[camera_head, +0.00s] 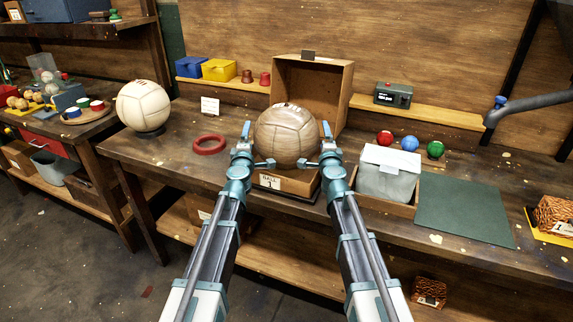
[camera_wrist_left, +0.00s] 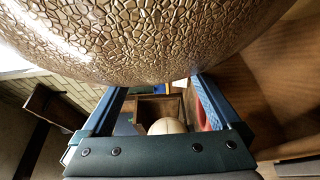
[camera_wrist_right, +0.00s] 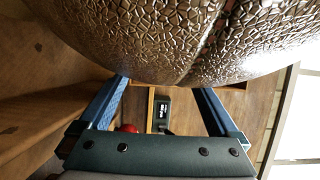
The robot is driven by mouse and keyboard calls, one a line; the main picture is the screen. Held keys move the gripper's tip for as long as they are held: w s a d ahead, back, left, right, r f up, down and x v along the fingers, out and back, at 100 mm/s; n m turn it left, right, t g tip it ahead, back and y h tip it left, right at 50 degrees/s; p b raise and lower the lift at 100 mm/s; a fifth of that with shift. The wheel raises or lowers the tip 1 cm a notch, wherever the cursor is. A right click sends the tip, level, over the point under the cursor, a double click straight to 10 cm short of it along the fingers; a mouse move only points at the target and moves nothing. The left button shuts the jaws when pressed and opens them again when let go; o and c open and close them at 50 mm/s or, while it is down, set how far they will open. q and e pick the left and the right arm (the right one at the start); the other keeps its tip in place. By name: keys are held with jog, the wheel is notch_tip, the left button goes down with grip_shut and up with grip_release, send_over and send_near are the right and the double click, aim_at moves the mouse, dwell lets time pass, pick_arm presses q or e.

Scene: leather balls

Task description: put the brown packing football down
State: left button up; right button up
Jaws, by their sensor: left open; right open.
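The brown football (camera_head: 287,135), a leather ball with a cracked grain, is between my two grippers. It is at the low box labelled "BALL 1" (camera_head: 296,184); I cannot tell whether it rests on it or hangs just above. My left gripper (camera_head: 255,147) is open at the ball's left side, and my right gripper (camera_head: 317,147) is open at its right side. The ball's surface fills the top of the left wrist view (camera_wrist_left: 150,40) and of the right wrist view (camera_wrist_right: 180,40), close to the open fingers. Whether the fingers touch it is unclear.
An open cardboard box (camera_head: 335,85) stands behind the ball. A red ring (camera_head: 209,145) and a white ball on a stand (camera_head: 144,105) are to the left. A lidded grey bin (camera_head: 390,178) is to the right, beside a bare green mat (camera_head: 465,209). Small coloured balls (camera_head: 410,143) lie behind the bin.

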jog(key=shift+s, duration=4.05)
pick_arm(q)
jog(key=s, duration=0.8)
jog(key=s+a+r+p, duration=0.2)
jog(key=a+r+p, duration=0.1)
jog(key=r+p, duration=0.7)
jog(key=shift+a, duration=0.15)
pick_arm(e)
notch_tip(320, 180, up, 10)
jog(key=shift+w, duration=0.1)
jog(key=shift+d, duration=0.15)
